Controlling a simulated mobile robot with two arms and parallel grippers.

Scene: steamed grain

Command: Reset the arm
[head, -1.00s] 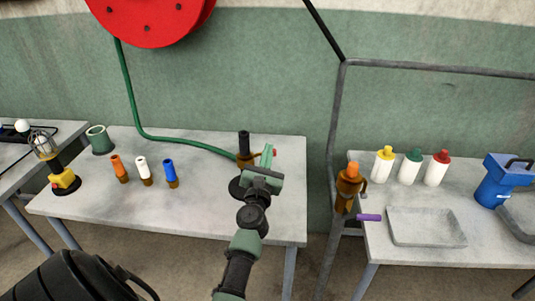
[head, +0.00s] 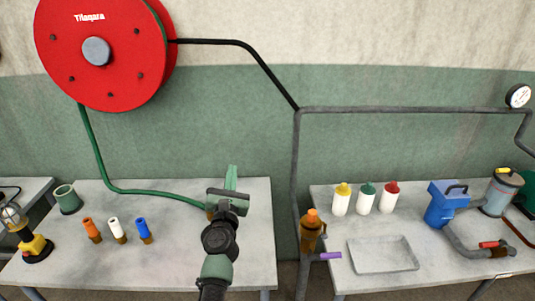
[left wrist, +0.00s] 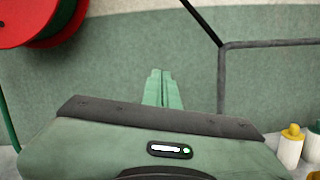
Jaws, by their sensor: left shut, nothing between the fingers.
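My left gripper (head: 231,178) is raised in front of the left table (head: 180,262) in the head view, its fingers pointing up and away toward the green wall. The fingers are together and hold nothing. In the left wrist view the closed green fingers (left wrist: 161,88) stand against the wall. The gripper hides most of the end of the green hose (head: 160,193) on the table. My right gripper is not in view.
Orange (head: 92,230), white (head: 117,230) and blue (head: 144,231) nozzles stand on the left table. On the right table are a grey tray (head: 384,255), yellow, green and red capped bottles, and a blue container (head: 440,206). A red reel (head: 130,75) hangs above.

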